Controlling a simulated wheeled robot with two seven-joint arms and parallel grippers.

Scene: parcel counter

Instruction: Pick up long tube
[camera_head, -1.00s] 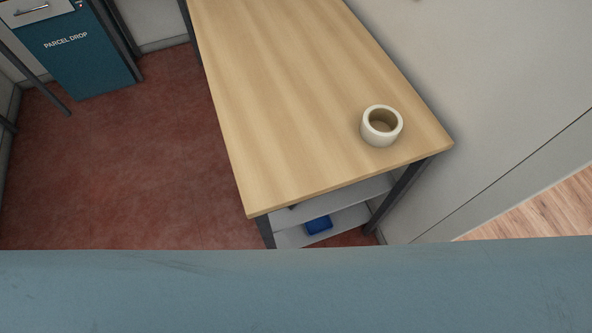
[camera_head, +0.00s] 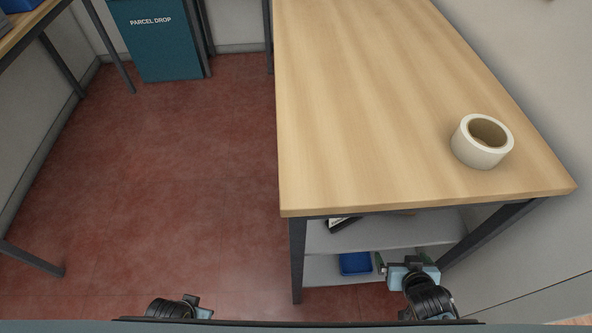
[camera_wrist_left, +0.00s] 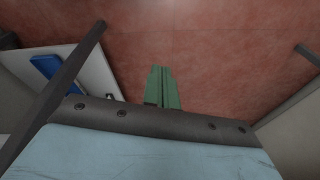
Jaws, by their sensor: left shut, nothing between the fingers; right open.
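I see no long tube in either view. My right gripper (camera_head: 404,262) is open and empty, low in front of the table's lower shelves in the head view. My left gripper (camera_wrist_left: 163,74) shows in the left wrist view with its green fingers shut together and nothing between them, over the red floor. In the head view only part of my left wrist shows at the bottom edge.
A wooden table (camera_head: 380,110) carries a roll of tape (camera_head: 480,157) near its right edge. Shelves (camera_head: 372,240) below hold a blue item (camera_head: 355,263) and a dark flat item (camera_head: 342,224). A teal parcel drop box (camera_head: 160,50) stands at the back. Red floor (camera_head: 170,180) lies open on the left.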

